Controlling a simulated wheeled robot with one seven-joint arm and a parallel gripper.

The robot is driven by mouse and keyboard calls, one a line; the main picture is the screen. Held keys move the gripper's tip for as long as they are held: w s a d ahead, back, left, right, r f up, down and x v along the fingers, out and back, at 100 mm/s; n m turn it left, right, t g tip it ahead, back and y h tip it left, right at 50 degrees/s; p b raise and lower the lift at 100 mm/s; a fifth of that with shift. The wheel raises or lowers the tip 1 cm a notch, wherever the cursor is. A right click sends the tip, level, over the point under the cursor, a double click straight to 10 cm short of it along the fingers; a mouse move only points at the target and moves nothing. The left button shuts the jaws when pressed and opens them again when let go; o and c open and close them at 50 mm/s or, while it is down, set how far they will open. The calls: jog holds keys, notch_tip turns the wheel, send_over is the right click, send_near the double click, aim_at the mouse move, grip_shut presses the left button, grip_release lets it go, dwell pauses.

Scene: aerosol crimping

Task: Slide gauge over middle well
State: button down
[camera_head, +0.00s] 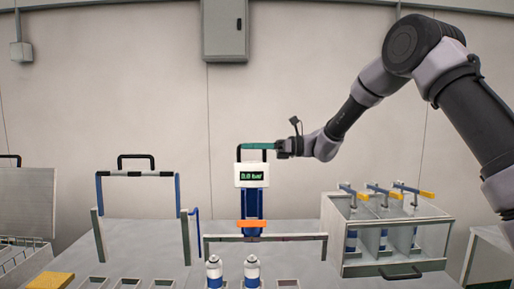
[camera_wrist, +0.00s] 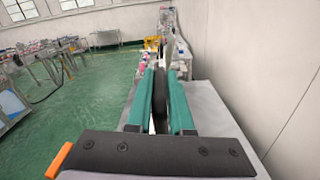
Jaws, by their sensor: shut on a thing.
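The gauge (camera_head: 252,175) is a white box with a lit green display on a blue column, upright behind a horizontal rail (camera_head: 300,238). An orange bar (camera_head: 252,223) crosses its lower part. My gripper (camera_head: 258,146) has teal fingers shut on the black handle on top of the gauge. The handle (camera_wrist: 160,85) shows between the fingers in the wrist view. Two white-and-blue cans, a left one (camera_head: 214,274) and a right one (camera_head: 251,272), stand in front of the rail. An empty well (camera_head: 287,283) is to their right. Which well is the middle one I cannot tell.
A frame with a blue-and-black handle (camera_head: 136,173) stands left of the gauge. A clear-fronted case (camera_head: 397,250) with several yellow-handled levers stands to the right. More empty wells (camera_head: 128,284) lie at front left. The wall (camera_head: 300,80) is behind.

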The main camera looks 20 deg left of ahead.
jog(key=shift+s+f, duration=0.1)
jog(key=c, duration=0.8)
grip_release()
jog(key=shift+c, duration=0.2)
jog(key=shift+d, duration=0.25)
jog(key=v, duration=1)
jog(key=shift+d, duration=0.2)
